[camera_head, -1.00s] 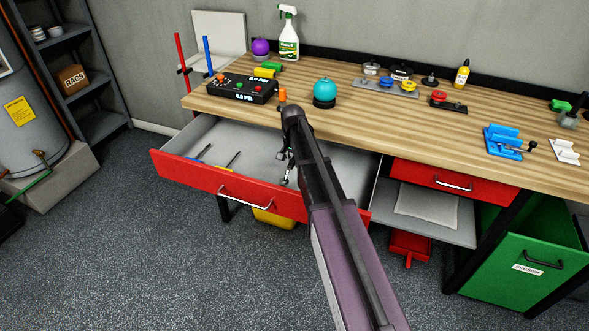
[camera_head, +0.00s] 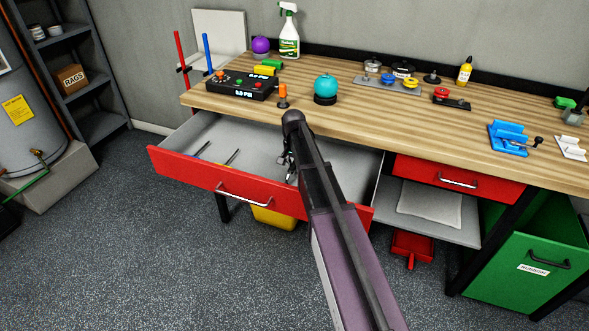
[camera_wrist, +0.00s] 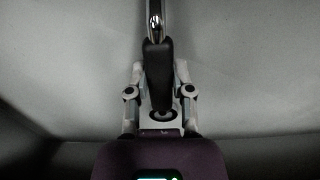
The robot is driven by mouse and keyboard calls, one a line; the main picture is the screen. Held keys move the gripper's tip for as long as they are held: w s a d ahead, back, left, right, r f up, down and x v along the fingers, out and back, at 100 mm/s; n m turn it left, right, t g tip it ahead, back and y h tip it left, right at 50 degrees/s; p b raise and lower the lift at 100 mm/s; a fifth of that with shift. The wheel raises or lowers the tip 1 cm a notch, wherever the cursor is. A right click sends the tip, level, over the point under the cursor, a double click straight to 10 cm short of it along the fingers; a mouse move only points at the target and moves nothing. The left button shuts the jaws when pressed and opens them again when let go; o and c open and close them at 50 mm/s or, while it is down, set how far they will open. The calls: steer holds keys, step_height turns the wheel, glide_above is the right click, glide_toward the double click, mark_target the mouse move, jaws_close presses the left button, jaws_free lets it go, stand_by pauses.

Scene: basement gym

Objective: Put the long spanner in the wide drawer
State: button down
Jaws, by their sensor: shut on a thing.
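The wide drawer (camera_head: 225,190) has a red front and is pulled open under the workbench. My gripper (camera_head: 290,165) is down inside the drawer's opening, mostly hidden behind my arm in the head view. In the wrist view my gripper (camera_wrist: 160,95) is shut on a long tool with a dark handle and a shiny metal shaft, which I take as the long spanner (camera_wrist: 154,20). The spanner's far end runs out of the wrist view at the top. Grey drawer floor shows behind it. I cannot tell whether the spanner touches the floor.
Two small tools (camera_head: 232,157) lie in the drawer's left part. The wooden benchtop (camera_head: 360,125) overhangs the drawer's back, with an orange peg (camera_head: 282,91) and a teal ball (camera_head: 326,86) near its edge. A smaller red drawer (camera_head: 455,180) is to the right.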

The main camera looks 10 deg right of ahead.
mark_target(294, 165)
steer(key=shift+f, duration=0.15)
steer(key=c, duration=0.5)
jaws_free()
steer(key=shift+r, duration=0.2)
step_height(294, 165, up, 12)
steer(key=p, duration=1.2)
stand_by(0.5)
steer(key=s+a+n, duration=0.2)
steer(key=s+n, duration=0.1)
steer(key=s, duration=0.9)
steer(key=s+a+n, duration=0.2)
steer(key=s+n, duration=0.2)
steer(key=s, duration=0.8)
steer(key=shift+s, duration=0.35)
